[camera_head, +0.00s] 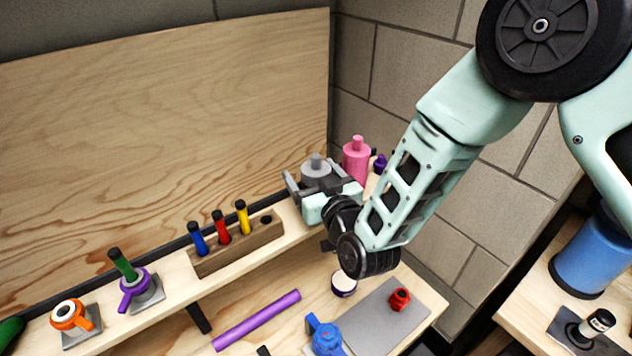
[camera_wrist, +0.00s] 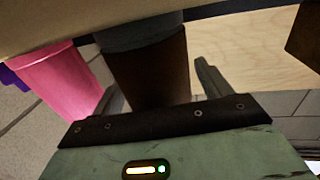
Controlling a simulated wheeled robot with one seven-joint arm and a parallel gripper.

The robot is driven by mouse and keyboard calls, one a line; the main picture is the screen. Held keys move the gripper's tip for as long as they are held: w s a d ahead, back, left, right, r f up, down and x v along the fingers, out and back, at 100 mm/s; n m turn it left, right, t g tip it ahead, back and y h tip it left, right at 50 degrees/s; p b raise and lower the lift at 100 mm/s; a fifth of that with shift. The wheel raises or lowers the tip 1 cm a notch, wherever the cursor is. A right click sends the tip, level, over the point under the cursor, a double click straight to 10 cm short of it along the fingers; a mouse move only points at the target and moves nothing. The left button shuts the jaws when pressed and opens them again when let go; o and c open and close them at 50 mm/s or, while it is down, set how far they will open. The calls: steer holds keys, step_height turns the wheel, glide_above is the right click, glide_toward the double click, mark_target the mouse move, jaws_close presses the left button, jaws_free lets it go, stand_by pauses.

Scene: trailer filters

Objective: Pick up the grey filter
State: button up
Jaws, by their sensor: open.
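The grey filter (camera_head: 315,164), a cylinder with a narrower knob on top, stands at the right end of the wooden shelf in the head view. My gripper (camera_head: 313,186) is open in front of it, with a finger out to either side. In the wrist view my gripper (camera_wrist: 157,78) has the cylinder (camera_wrist: 145,65) between its fingers, seen as a dark brown shaded body with a grey band. A gap shows beside the right finger; contact on the left side is unclear. My gripper hides the filter's lower part in the head view.
A pink filter (camera_head: 356,160) stands close on the right, with a small purple item (camera_head: 380,164) beyond. It also appears in the wrist view (camera_wrist: 62,88). A wooden block (camera_head: 238,249) with coloured tubes sits left. A wood panel (camera_head: 160,130) rises behind.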

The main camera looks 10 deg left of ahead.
steer(key=shift+c, duration=0.4)
steer(key=c, duration=1)
steer(key=shift+r, duration=0.2)
steer(key=shift+r+b, duration=1.95)
steer(key=shift+r, duration=2.9)
